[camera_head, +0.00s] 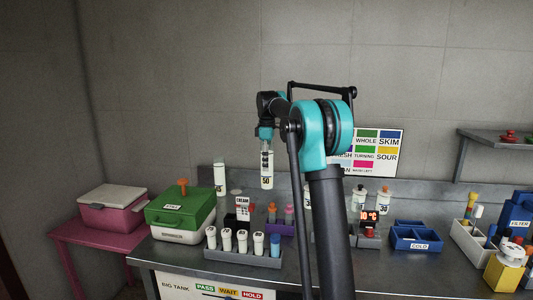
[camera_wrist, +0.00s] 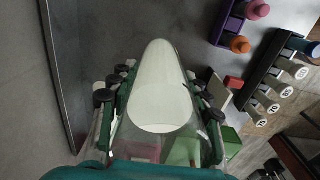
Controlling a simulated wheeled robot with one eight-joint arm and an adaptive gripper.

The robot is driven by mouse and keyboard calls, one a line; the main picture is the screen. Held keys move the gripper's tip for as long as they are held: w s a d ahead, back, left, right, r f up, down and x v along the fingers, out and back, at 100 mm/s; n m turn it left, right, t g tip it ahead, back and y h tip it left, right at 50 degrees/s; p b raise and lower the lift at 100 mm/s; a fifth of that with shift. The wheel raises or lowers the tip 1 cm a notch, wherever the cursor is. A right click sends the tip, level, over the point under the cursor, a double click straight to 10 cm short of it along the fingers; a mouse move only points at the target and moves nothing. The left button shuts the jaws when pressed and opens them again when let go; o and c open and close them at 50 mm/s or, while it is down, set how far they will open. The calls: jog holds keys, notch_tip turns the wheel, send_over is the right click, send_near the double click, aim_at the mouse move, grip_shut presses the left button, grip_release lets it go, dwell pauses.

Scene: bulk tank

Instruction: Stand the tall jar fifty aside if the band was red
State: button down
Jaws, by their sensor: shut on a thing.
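The tall jar marked 50 (camera_head: 267,170) hangs upright above the bench, with pale contents in its lower part and a label near its base. My gripper (camera_head: 265,136) is shut on its upper end. In the wrist view, the jar (camera_wrist: 162,90) shows as a wide white body between the fingers of my gripper (camera_wrist: 160,105). Any colour band on this jar is too small to tell. A wall chart (camera_head: 388,138) has coloured squares with words such as WHOLE, SKIM, TURNING and SOUR; my arm hides part of it.
Another jar (camera_head: 219,176) stands at the back left. A green box (camera_head: 181,210), a rack of white-capped tubes (camera_head: 243,256) and a purple block (camera_head: 281,226) stand on the bench.

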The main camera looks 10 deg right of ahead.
aim_at(267, 185)
jog(key=shift+f, duration=5.3)
jog(key=shift+f, duration=0.1)
jog(key=c, duration=0.7)
grip_release()
jog(key=shift+c, duration=0.2)
notch_tip(267, 185, up, 12)
